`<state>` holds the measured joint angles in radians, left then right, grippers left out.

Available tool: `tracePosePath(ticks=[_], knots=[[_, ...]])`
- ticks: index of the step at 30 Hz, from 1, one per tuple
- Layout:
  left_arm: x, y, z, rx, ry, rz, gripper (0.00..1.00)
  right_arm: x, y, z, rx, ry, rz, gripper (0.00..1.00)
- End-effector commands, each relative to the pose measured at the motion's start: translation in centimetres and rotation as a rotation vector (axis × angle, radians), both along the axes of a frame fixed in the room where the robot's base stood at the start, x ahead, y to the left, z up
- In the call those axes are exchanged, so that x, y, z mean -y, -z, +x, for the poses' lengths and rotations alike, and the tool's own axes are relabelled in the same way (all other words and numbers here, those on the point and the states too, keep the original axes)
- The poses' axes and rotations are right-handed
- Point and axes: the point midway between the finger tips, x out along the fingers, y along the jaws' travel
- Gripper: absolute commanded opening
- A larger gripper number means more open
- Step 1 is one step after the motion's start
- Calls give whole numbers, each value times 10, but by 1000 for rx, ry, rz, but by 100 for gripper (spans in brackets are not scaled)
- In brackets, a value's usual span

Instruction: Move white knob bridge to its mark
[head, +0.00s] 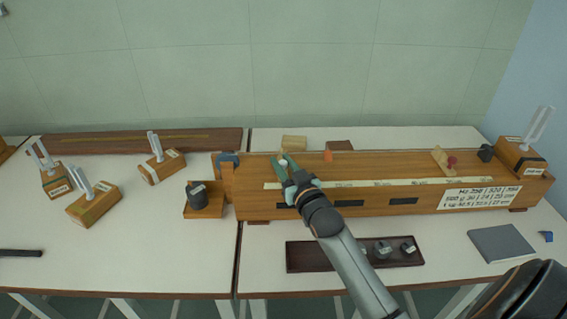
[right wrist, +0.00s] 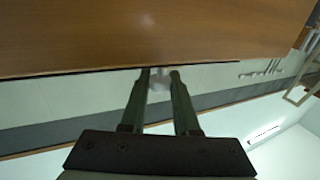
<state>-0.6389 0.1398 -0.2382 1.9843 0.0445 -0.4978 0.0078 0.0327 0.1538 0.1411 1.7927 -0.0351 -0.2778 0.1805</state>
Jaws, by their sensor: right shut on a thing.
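The white knob (head: 283,162) of the bridge shows between the fingers of my right gripper (head: 284,168), near the left end of the long wooden sounding box (head: 400,175). The rest of the bridge is hidden by the gripper. The gripper is shut on it. In the right wrist view, a small blurred white knob (right wrist: 160,80) sits between the two fingertips, close to the box's wooden surface (right wrist: 150,30). A pale scale strip (head: 405,182) runs along the box; I cannot make out which mark is meant. My left gripper is not in view.
Tuning forks on wooden blocks (head: 94,204) stand left. A dark weight tray (head: 305,257) lies in front, a grey notebook (head: 500,243) at right.

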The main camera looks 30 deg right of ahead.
Motion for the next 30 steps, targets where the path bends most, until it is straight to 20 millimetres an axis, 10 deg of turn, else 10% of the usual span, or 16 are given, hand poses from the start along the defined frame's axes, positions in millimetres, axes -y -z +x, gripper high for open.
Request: tracePosePath(ticks=[20,21,30], knots=[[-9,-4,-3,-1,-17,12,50,-48,0,28,0,-5,3,0],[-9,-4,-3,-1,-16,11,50,-48,0,28,0,-5,3,30],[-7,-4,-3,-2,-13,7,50,-46,0,28,0,-3,2,59]])
